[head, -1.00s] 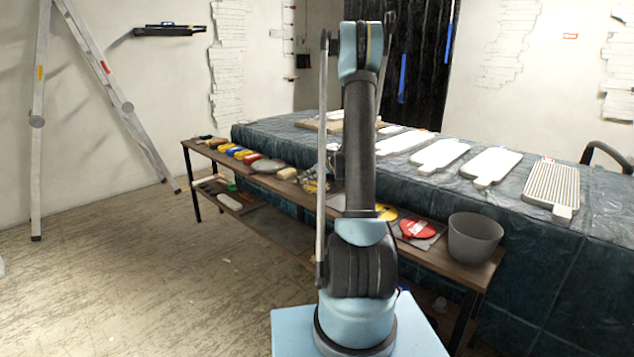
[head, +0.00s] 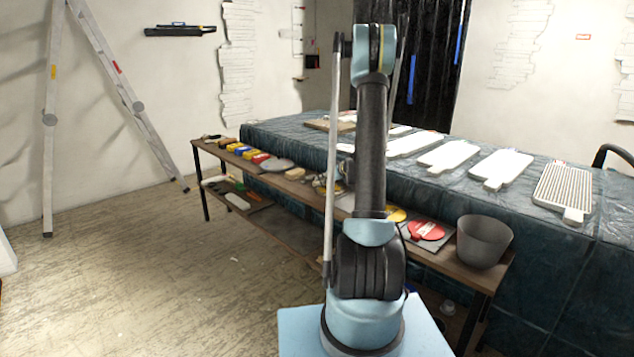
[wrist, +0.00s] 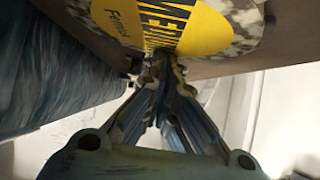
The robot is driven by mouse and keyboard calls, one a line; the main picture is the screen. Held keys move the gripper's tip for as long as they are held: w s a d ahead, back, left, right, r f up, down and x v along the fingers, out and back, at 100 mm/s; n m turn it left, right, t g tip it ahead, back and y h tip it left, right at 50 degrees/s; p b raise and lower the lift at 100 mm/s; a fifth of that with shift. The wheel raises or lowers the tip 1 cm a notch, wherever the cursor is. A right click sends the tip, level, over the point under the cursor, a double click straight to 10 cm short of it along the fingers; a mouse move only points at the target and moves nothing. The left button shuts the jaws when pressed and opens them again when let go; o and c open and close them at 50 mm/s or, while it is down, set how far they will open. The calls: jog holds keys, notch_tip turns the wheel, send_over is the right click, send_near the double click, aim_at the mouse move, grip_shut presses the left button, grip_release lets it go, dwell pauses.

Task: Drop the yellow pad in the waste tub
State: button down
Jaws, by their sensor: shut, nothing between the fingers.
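The yellow pad (head: 396,214) lies on the narrow wooden bench, partly hidden behind my arm in the head view. In the wrist view the yellow pad (wrist: 185,25) is a yellow disc with black lettering and a speckled rim, cut off by the top edge. My gripper (wrist: 160,65) is shut and empty, its fingertips close to the pad's edge; I cannot tell whether they touch it. The waste tub (head: 484,242), a grey round bin, stands at the bench's right end.
A red pad (head: 427,230) lies between the yellow pad and the tub. Several small blocks and tools lie along the bench's left part. Behind it, a table under dark sheeting (head: 560,255) carries several white boards. A stepladder (head: 50,120) stands left; the floor there is clear.

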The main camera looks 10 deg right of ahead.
jog(key=shift+s+d, duration=0.2)
jog(key=shift+s, duration=0.1)
